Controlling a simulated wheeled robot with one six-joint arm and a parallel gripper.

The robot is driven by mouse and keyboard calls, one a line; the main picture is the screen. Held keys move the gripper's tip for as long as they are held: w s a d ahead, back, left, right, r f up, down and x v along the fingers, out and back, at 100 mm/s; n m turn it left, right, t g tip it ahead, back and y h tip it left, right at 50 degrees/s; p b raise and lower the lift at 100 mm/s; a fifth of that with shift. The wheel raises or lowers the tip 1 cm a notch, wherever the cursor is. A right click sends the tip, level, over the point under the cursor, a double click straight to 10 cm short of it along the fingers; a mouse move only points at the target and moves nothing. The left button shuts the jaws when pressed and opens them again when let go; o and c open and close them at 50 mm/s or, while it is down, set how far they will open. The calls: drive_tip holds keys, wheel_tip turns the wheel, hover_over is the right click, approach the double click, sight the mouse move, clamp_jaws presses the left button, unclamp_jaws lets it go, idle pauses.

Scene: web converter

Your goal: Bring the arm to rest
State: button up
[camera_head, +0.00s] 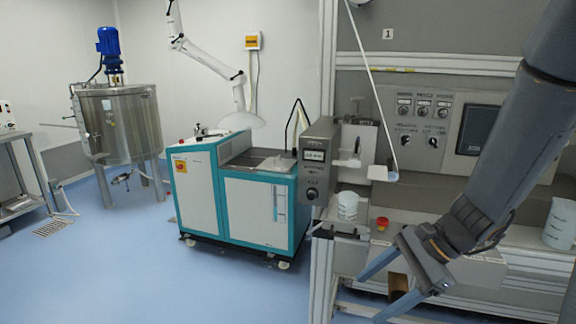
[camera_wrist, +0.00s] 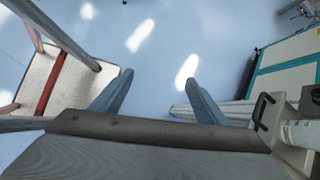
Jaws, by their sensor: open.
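My gripper (camera_head: 388,285) is at the lower right in the head view, at the end of my dark grey arm, which comes down from the upper right. Its two blue-grey fingers are spread apart and point down to the left. The wrist view also shows my gripper (camera_wrist: 155,92), with a wide gap between the fingers and only blue floor behind it. Nothing is held. The gripper hangs in front of the grey converter machine (camera_head: 460,195), which hides behind the arm in part.
A white-and-teal cabinet (camera_head: 257,212) on casters stands left of the machine frame. A steel tank (camera_head: 120,125) with a blue motor is farther back left.

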drive_tip(key=s+n+h, duration=0.2)
drive_tip(key=n, duration=0.3)
drive_tip(key=s+n+h, duration=0.1)
drive_tip(key=n+h, duration=0.2)
drive_tip(key=n, duration=0.2)
drive_tip(key=s+n+h, duration=0.2)
drive_tip(key=n, duration=0.4)
drive_tip(key=shift+s+d+f+h, duration=0.2)
drive_tip(key=shift+s+d+h, duration=0.1)
drive_tip(key=shift+s+h, duration=0.1)
drive_tip(key=shift+c, duration=0.4)
